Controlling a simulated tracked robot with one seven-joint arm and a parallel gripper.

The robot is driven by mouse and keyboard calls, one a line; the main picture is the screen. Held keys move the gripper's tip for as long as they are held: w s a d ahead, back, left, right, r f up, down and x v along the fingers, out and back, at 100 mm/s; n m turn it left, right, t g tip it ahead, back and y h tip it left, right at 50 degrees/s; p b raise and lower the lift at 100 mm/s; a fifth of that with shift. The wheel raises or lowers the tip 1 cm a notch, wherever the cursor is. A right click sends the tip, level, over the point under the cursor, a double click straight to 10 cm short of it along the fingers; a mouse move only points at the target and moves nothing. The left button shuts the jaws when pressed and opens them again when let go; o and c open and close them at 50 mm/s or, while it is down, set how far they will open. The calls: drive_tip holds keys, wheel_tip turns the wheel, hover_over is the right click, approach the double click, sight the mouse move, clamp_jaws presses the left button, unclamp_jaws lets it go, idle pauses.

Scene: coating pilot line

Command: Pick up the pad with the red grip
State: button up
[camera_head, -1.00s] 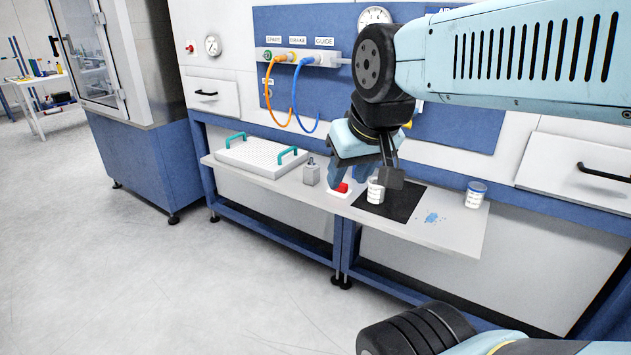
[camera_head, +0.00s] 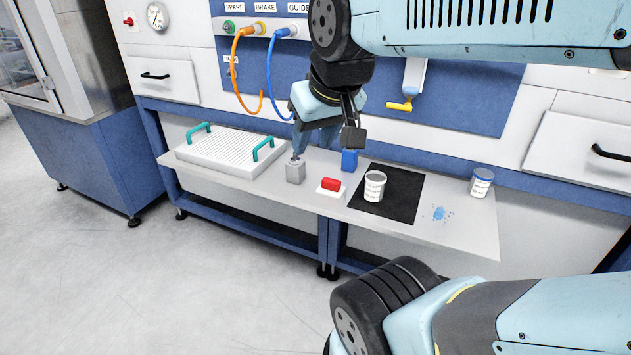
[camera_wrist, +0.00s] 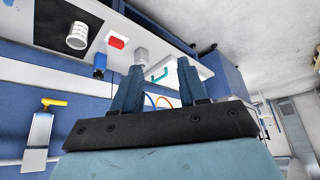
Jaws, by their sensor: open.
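The pad with the red grip (camera_head: 331,186) lies on the bench, a white base with a red block on top, between a grey metal block and a white cup. It also shows in the wrist view (camera_wrist: 117,42), near the top. My gripper (camera_head: 307,142) hangs above the bench, behind and to the left of the pad and apart from it. In the wrist view my gripper (camera_wrist: 160,85) has its two blue fingers spread with nothing held between them.
A grey metal block (camera_head: 295,171) and a blue block (camera_head: 349,160) stand close to the pad. A white cup (camera_head: 374,186) stands on a black mat (camera_head: 405,196). A ribbed tray (camera_head: 222,160) with teal handles lies left; another cup (camera_head: 481,182) stands right, near blue spots.

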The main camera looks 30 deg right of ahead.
drive_tip(key=shift+o, duration=1.4)
drive_tip(key=shift+w+d, duration=0.15)
drive_tip(key=shift+w, duration=0.05)
drive_tip(key=o, duration=0.6)
drive_tip(key=w+d+f+n, duration=0.1)
drive_tip(key=w+n, duration=0.1)
drive_tip(key=w+d+n+h, duration=0.1)
drive_tip(key=w+n, duration=0.1)
drive_tip(key=w+d+f+n+g+h, duration=0.1)
drive_tip(key=w+d+n, duration=0.1)
drive_tip(key=shift+w+f, duration=0.2)
drive_tip(key=shift+f, duration=0.15)
drive_tip(key=shift+o, duration=0.3)
drive_tip(key=w+d+f+n+h, duration=0.1)
drive_tip(key=w+d+f+n, duration=0.2)
drive_tip(key=w+n, duration=0.2)
drive_tip(key=shift+w+d+f+n+g+h, duration=0.2)
drive_tip(key=shift+f+n+g+h, duration=0.1)
drive_tip(key=shift+g, duration=0.1)
drive_tip(key=n+g, duration=0.1)
drive_tip(key=n, duration=1.3)
approach(331, 180)
drive_tip(key=shift+x, duration=5.15)
